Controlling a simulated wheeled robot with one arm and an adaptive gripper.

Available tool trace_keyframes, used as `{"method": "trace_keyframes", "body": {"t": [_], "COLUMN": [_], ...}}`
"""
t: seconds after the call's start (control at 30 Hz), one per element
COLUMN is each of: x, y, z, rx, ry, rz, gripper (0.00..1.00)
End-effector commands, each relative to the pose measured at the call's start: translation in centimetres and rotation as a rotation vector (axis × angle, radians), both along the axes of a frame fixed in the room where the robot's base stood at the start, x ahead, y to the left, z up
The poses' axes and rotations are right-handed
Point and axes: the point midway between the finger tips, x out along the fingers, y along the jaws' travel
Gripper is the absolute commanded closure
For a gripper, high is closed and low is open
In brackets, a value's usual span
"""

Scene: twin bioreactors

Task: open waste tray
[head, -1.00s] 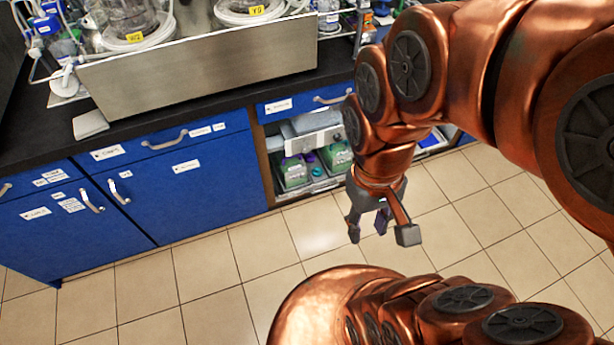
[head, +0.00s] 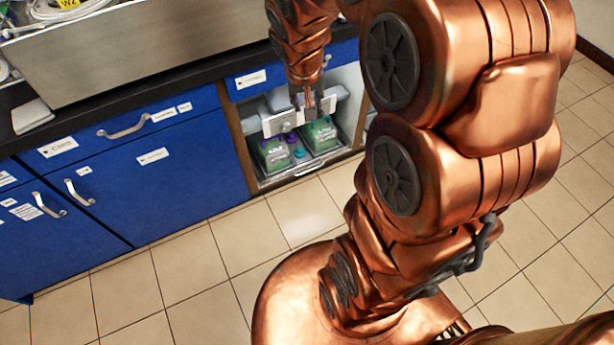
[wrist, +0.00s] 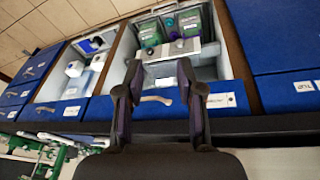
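The waste tray (head: 281,123) appears to be the pale grey-white front piece in the open cabinet bay, above the green-labelled containers; I cannot identify it for certain. The pale piece also shows in the wrist view (wrist: 190,50), just beyond my fingertips. My gripper (head: 308,101) is at the upper part of the bay, in front of or over this piece. In the wrist view my gripper (wrist: 159,66) has its two dark fingers apart, with nothing clearly held between them. Whether they touch the pale piece I cannot tell.
Green-labelled containers (head: 274,153) stand low in the bay. A blue drawer front (wrist: 185,101) with a curved handle lies close by the fingers. Blue cabinets (head: 180,180) stand left of the bay under a black worktop. Tiled floor (head: 215,275) in front is clear.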

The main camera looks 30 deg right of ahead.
Motion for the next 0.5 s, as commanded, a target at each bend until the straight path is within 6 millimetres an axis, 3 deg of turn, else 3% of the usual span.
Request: {"method": "trace_keyframes", "body": {"t": [0.03,0.2,0.5], "x": [1.7,7.1,15.3], "y": [-1.0,-4.5,-10.1], "z": [-2.2,-6.7,-15.4], "rx": [-0.002,-0.006,0.033], "ry": [-0.028,-0.137,-0.331], "rz": [-0.021,-0.086,-0.177], "gripper": [0.63,0.63,0.63]}}
